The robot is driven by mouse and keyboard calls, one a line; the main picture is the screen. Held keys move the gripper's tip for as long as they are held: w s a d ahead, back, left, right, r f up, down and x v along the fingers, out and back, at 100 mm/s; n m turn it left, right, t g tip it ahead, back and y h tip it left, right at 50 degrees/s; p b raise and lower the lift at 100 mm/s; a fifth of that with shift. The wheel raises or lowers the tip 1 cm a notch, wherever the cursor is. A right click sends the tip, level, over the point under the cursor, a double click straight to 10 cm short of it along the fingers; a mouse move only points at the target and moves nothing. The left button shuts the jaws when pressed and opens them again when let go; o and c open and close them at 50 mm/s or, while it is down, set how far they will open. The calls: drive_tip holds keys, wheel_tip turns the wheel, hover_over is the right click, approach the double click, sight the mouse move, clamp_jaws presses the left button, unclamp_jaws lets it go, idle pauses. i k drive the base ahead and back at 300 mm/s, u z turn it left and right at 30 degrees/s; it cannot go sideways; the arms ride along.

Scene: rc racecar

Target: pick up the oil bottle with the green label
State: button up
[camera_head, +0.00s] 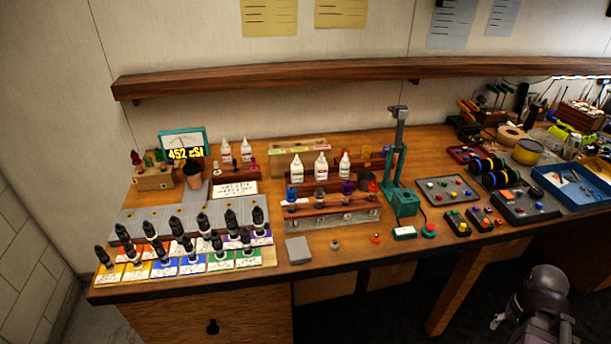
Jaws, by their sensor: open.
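Three white oil bottles with pointed caps stand in a row on a dark wooden rack near the middle of the bench. The left bottle (297,170) seems to carry a green label, though its print is too small to read. The middle bottle (321,167) has darker marks, and the right bottle (344,165) shows red. My gripper (503,318) is at the lower right, in front of the bench and well away from the bottles. It is open, seen only in part, with no object visible in it.
Black-capped shock parts (188,248) stand on coloured cards at the left. A wooden stand (332,217) with coloured-top containers is in front of the bottles. A green press (402,195) rises to their right. A shelf (300,77) runs above the bench.

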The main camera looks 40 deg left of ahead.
sight(296, 167)
drive_tip(key=z, duration=0.1)
drive_tip(key=k, duration=1.25)
drive_tip(key=u, duration=1.55)
drive_tip(key=i, duration=1.05)
drive_tip(key=z, duration=0.05)
